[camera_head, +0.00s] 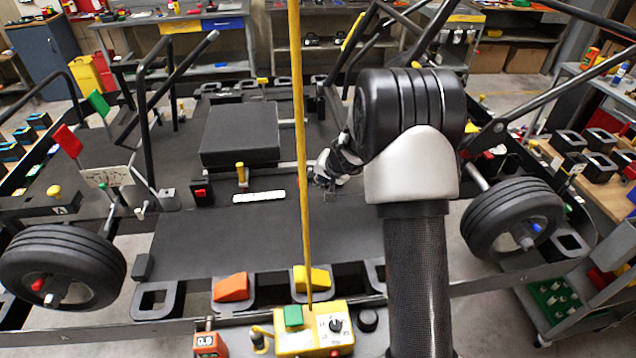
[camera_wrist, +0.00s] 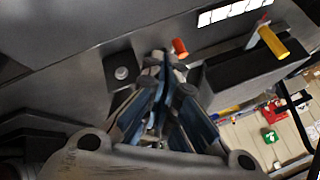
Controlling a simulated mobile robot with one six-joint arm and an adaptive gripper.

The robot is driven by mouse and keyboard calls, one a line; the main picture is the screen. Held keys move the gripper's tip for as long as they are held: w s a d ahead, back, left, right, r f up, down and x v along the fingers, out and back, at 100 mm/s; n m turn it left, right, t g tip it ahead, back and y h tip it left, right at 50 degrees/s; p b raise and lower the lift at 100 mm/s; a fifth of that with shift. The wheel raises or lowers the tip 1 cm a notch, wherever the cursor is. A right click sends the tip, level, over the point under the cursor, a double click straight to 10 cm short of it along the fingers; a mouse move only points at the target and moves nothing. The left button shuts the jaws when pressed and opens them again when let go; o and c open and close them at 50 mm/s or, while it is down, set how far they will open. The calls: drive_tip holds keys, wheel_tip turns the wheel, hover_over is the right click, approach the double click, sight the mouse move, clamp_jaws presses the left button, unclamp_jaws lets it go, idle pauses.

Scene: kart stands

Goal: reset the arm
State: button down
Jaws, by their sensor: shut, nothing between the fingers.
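My arm rises from the bottom of the head view, bends at a large black joint, and its far end reaches over the kart's dark floor panel (camera_head: 240,235). My gripper (camera_head: 325,185) is partly hidden behind my own arm in the head view, just right of the yellow pole. In the wrist view my gripper (camera_wrist: 163,62) has its fingers together, with nothing between them. A small orange knob (camera_wrist: 180,47) shows close beside the fingertips in that view; I cannot tell whether they touch.
A yellow pole (camera_head: 300,130) stands upright close to my arm, rising by a yellow control box (camera_head: 313,328). A black seat pad (camera_head: 240,134) lies left of my gripper. Wheels stand at left (camera_head: 62,268) and right (camera_head: 513,218). Black tube bars (camera_head: 160,90) rise at left.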

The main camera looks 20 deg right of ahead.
drive_tip(key=s+a+r+n+g+y, duration=0.1)
drive_tip(key=s+a+r+n+y, duration=0.35)
drive_tip(key=s+a+r, duration=1.4)
drive_tip(key=s+d+r+n+g+h, duration=0.1)
drive_tip(key=s+n+h, duration=0.3)
drive_tip(key=s, duration=1.8)
drive_tip(key=shift+s+d+r+g+h, duration=0.2)
drive_tip(key=shift+d+g+h, duration=0.2)
drive_tip(key=shift+d, duration=0.2)
